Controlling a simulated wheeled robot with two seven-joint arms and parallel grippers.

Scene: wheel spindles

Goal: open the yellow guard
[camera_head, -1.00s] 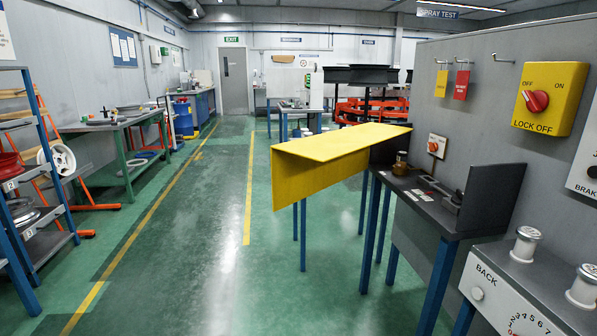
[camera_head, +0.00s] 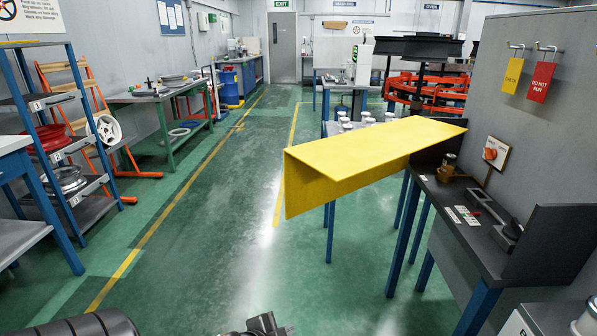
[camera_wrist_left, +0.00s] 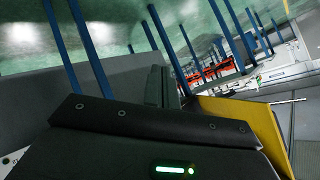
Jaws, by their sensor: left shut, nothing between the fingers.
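The yellow guard (camera_head: 370,152) is a folded sheet with a flat top and a panel hanging down on its near side. It juts out to the left from the far end of the dark bench (camera_head: 465,215), over the floor. It also shows in part in the left wrist view (camera_wrist_left: 262,128), at the right. My left gripper (camera_head: 264,325) is at the bottom edge of the head view, cut off, well short of the guard. It is shut and empty. My right gripper is not in view.
A grey panel with hanging tags (camera_head: 513,75) rises behind the bench. A small brass part (camera_head: 447,167) and an orange knob (camera_head: 490,153) are near the guard. Shelves (camera_head: 60,150) and a green table (camera_head: 165,97) stand left. The floor between is clear.

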